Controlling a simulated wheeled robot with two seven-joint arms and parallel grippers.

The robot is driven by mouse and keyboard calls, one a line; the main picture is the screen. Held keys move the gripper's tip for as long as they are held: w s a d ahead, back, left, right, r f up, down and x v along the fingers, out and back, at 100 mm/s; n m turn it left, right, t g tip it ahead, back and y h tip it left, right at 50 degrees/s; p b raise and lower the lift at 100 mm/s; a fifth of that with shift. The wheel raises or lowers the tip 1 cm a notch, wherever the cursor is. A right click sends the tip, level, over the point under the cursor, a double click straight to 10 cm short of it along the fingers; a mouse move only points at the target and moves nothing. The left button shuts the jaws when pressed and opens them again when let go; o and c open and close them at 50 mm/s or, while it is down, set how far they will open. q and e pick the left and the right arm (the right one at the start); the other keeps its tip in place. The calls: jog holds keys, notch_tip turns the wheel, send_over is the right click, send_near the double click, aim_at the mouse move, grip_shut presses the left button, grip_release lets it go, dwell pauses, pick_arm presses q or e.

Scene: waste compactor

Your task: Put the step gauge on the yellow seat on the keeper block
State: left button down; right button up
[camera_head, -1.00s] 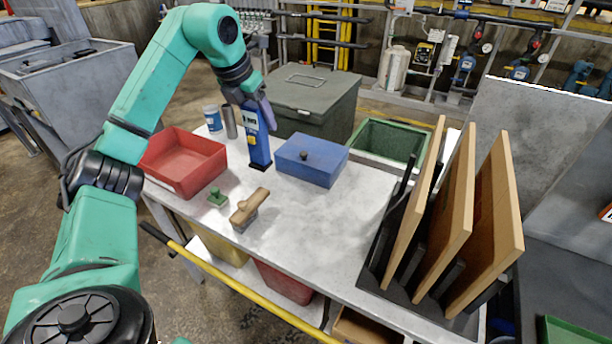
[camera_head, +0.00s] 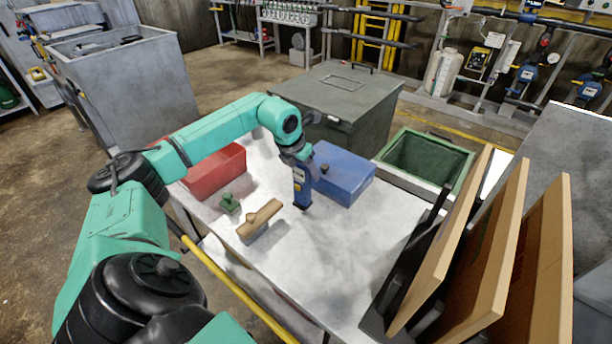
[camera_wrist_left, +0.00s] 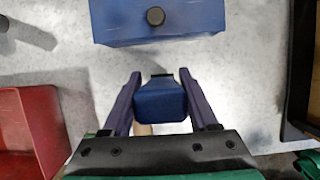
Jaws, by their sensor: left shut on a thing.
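My left gripper (camera_head: 302,162) is shut on the upper part of a blue upright device (camera_head: 302,188) with a pale label and a dark foot, which may be the step gauge. The device stands upright over the table, left of a blue box with a black knob (camera_head: 345,182); I cannot tell whether its foot touches the table. In the left wrist view, the fingers (camera_wrist_left: 159,76) flank the blue device (camera_wrist_left: 160,101), with the blue box beyond, apart from it. I cannot make out a keeper block or a yellow seat. My right gripper is not in view.
A red tray (camera_head: 215,172), a small green knobbed piece (camera_head: 230,204) and a wooden-handled tool (camera_head: 260,219) are on the grey table (camera_head: 330,255). Upright wooden boards (camera_head: 470,250) stand in a black rack at right. A green bin (camera_head: 428,160) and a dark chest (camera_head: 345,105) are behind.

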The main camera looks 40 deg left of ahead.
pick_arm(q)
jog(key=shift+s+f, duration=0.25)
jog(key=shift+f, duration=1.15)
jog(key=shift+c, duration=2)
grip_release()
jog(key=shift+w, duration=0.1)
jog(key=shift+o, duration=1.2)
